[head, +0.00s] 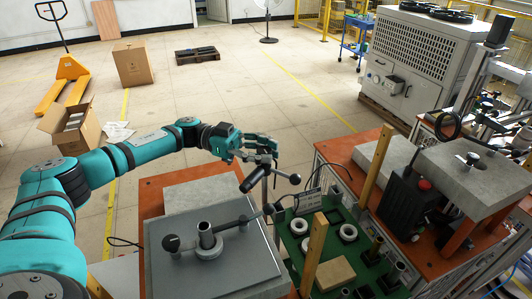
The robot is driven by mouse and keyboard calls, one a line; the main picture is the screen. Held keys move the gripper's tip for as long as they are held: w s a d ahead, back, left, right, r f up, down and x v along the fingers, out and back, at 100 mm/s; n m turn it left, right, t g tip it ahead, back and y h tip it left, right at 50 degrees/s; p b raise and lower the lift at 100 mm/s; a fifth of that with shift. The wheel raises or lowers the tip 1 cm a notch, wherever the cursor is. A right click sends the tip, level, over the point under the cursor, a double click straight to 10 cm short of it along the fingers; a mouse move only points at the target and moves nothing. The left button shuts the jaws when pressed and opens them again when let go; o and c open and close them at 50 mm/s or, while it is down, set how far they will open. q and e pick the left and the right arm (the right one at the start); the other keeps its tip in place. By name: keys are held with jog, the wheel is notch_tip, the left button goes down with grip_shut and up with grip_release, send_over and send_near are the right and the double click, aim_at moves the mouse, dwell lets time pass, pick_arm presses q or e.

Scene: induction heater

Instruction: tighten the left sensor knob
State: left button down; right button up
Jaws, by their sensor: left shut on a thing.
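My left gripper (272,148) reaches in from the left, above the metal sensor stand (265,192) at the back edge of the heater bench. Its fingers are closed at the top of the stand, on what appears to be the left sensor knob; the fingers hide most of the knob. A black cylindrical sensor (252,180) sticks out tilted to the lower left just below the gripper. A dark ball-ended handle (294,179) sticks out to the right of the stand. My right gripper is not in view.
A grey plate (215,270) with a lever handle (211,238) lies in front. A green tray (345,275) with white rings and a wooden block is to the right. Wooden posts (314,252) rise nearby. A black box with a red button (424,185) stands farther right.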

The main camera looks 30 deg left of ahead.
pick_arm(q)
jog(key=shift+w+a+r+g, duration=0.1)
jog(key=shift+a+r+g, duration=0.05)
jog(key=shift+g, duration=0.15)
jog(key=c, duration=0.9)
grip_release()
jog(key=shift+a, duration=0.1)
jog(key=a, duration=1.2)
jog(key=shift+s, duration=0.3)
